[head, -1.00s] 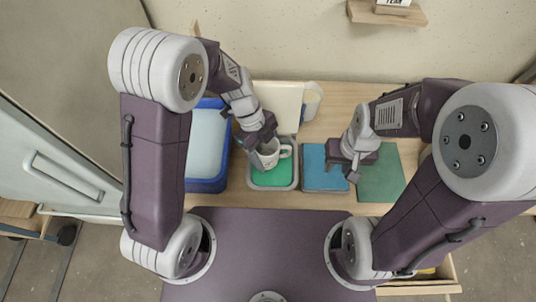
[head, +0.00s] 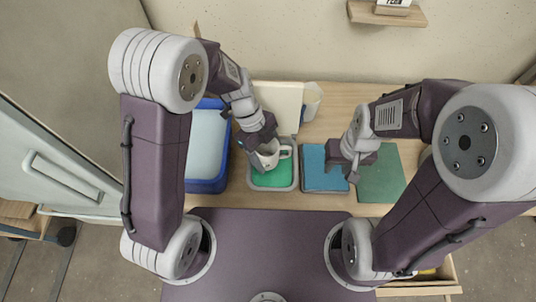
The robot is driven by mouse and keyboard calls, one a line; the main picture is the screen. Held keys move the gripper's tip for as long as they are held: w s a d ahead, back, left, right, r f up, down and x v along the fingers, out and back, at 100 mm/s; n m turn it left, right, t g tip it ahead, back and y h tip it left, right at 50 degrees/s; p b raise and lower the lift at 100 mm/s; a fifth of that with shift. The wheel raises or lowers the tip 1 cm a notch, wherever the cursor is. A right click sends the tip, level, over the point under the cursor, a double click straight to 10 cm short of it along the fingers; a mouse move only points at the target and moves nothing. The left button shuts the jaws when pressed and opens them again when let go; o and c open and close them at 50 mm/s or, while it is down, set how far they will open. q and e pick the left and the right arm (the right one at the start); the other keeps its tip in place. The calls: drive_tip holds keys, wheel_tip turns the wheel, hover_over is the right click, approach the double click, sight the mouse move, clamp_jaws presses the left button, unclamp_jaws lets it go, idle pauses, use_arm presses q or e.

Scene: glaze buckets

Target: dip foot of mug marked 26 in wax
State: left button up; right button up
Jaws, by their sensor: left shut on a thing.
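A white mug (head: 270,157) is held by my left gripper (head: 263,150), which is shut on it. The mug is over a grey-rimmed tray (head: 293,180) with a bright green surface (head: 272,178). I cannot tell from this angle whether its foot touches the green. No number can be read on the mug. My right gripper (head: 351,175) is above the gap between a blue pad and a dark green pad; its fingers are too small and hidden to tell whether they are open.
A blue tub (head: 205,186) with pale liquid stands left of the tray. The blue pad (head: 322,178) and dark green pad (head: 382,180) lie to the right. A cream board (head: 278,104) and a white container (head: 311,100) stand behind. The bench's back right is clear.

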sight(268, 148)
use_arm(q)
drive_tip(key=shift+r, duration=0.1)
